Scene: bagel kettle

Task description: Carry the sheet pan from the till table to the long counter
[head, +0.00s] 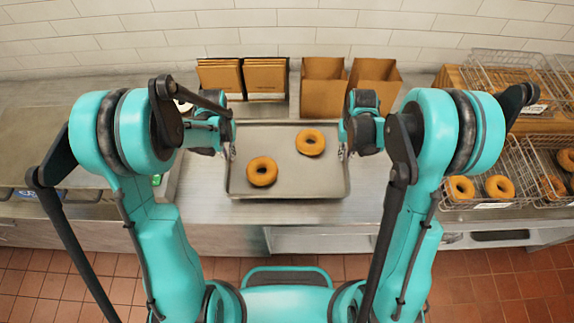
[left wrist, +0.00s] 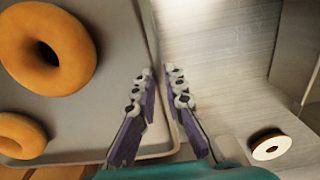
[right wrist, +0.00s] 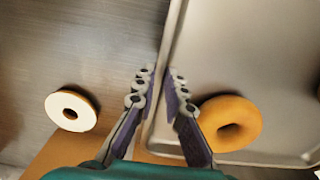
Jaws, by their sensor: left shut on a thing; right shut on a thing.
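The sheet pan (head: 292,187) is a grey rectangular tray with two bagels on it, one at the left front (head: 262,171) and one at the right back (head: 310,142). It is over a steel counter (head: 368,190); I cannot tell whether it touches it. My left gripper (head: 230,152) is shut on the pan's left rim; the left wrist view shows the rim (left wrist: 153,60) between its fingers. My right gripper (head: 345,152) is shut on the right rim, which also shows in the right wrist view (right wrist: 172,50). The pan looks about level.
Brown paper bags (head: 265,78) and open brown boxes (head: 323,88) stand behind the pan against the tiled wall. Wire baskets with bagels (head: 483,170) are at the right. A round white-topped thing with a hole (left wrist: 270,146) lies on the steel. Brown tile floor is in front.

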